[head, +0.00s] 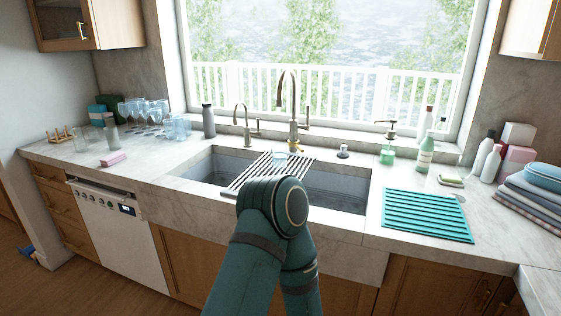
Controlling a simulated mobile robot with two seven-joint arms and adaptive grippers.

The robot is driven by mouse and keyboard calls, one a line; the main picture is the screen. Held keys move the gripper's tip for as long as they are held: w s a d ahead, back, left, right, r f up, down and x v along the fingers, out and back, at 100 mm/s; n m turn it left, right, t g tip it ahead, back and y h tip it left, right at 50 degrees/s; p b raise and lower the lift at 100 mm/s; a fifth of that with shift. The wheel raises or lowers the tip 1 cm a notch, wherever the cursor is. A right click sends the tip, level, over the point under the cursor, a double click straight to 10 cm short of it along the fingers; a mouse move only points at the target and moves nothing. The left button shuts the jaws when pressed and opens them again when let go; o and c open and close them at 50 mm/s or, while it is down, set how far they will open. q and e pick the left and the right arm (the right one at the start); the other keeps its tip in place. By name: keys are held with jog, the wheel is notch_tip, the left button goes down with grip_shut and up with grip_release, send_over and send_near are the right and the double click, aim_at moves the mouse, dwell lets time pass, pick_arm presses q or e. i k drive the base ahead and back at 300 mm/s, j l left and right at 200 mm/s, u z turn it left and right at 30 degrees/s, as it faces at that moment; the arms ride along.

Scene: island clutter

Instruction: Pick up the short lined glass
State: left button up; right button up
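A small clear bluish glass (280,158) stands on the slatted rack (248,174) across the sink. It is too small for me to see any lines on it. Several clear glasses (178,127) stand on the counter at the left, some short and some stemmed; I cannot tell whether one of them is the short lined glass. One of my teal arms rises from the bottom middle, its bent joint in front of the rack's near end. Neither gripper shows.
The sink (341,187) is set in the marble counter, with a tall faucet (292,105) behind it. A teal ribbed mat (427,214) lies to the right, near bottles (425,155) and folded towels (535,195). A pink sponge (113,159) lies on the left counter.

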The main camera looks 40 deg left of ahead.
aim_at(279, 153)
jog(key=u, duration=1.25)
jog(key=j+z, duration=0.1)
jog(key=z, duration=1.1)
jog(key=j+z, duration=0.9)
jog(key=k+j+z, duration=0.15)
jog(key=j, duration=0.15)
jog(key=j+z, duration=0.15)
jog(key=j, duration=0.15)
jog(key=k+j+z, duration=0.2)
jog(key=k+j, duration=0.15)
jog(key=j, duration=0.15)
jog(key=k+j+z, duration=0.1)
jog(key=j, duration=0.2)
jog(key=k+j, duration=0.15)
jog(key=j, duration=0.15)
